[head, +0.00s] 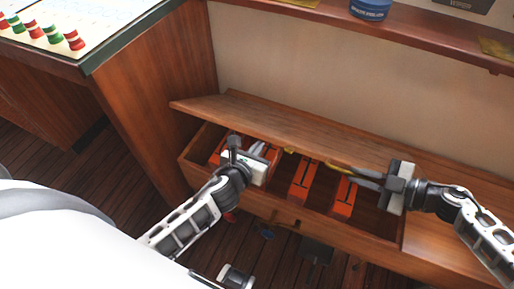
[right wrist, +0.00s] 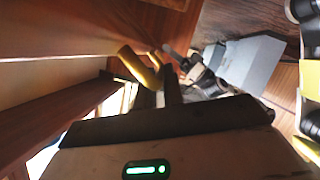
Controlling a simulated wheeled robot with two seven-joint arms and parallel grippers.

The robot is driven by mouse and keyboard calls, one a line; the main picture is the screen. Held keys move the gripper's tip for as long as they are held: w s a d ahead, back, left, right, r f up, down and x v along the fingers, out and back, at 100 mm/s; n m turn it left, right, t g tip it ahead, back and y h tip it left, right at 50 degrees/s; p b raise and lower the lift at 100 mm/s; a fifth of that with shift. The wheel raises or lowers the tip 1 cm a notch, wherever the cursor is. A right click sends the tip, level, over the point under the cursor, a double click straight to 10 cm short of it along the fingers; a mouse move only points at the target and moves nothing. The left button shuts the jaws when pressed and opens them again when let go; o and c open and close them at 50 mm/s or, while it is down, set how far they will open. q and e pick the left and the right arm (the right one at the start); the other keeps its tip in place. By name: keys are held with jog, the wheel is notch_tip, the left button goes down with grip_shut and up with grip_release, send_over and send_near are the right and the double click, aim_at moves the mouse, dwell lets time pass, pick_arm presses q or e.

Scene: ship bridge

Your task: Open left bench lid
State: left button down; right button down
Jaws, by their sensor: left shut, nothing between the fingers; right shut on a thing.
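The left bench lid (head: 270,125) is a long wooden board, tilted up along the wall with its front edge above the open bench box (head: 290,212). A yellow handle (head: 339,166) shows at the lid's front edge; yellow bars also show in the right wrist view (right wrist: 138,66). My right gripper (head: 360,176) comes in from the right and is shut at this handle; the exact contact is hard to see. My left gripper (head: 261,149) is shut and empty, at the box opening below the lid edge.
Orange items (head: 303,178) lie in the box under the lid. A wooden console (head: 150,100) stands close on the left. A shelf (head: 300,12) with a blue tin (head: 370,9) runs above. Closed bench top (head: 440,240) lies to the right.

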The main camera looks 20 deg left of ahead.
pick_arm(q)
jog(key=shift+r, duration=0.1)
pick_arm(e)
jog(key=shift+w+d, duration=0.1)
jog(key=shift+w, duration=0.15)
